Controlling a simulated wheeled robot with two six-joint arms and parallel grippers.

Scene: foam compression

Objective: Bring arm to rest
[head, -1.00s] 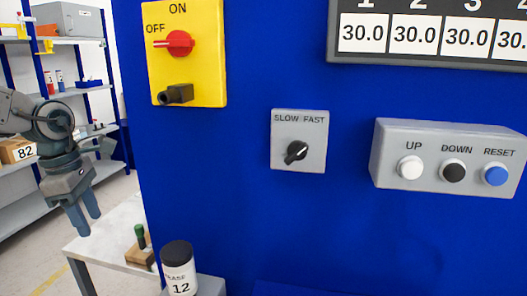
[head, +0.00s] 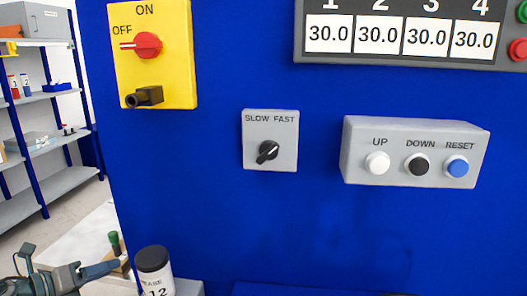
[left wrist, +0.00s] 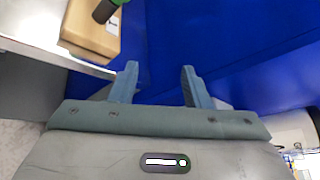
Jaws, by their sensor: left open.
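My left gripper (head: 108,268) is low at the left of the head view, partly cut off by the bottom edge, with its fingers pointing right. In the left wrist view its two blue fingers (left wrist: 161,85) are apart with nothing between them. In the head view its fingertips show close to the grease jar (head: 154,266); I cannot tell if they touch it. My right gripper does not show.
The blue machine panel (head: 215,225) carries a yellow switch box (head: 180,60), a speed selector (head: 270,140), a button box (head: 415,150) and a display (head: 385,32). Shelves (head: 60,95) stand at the left.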

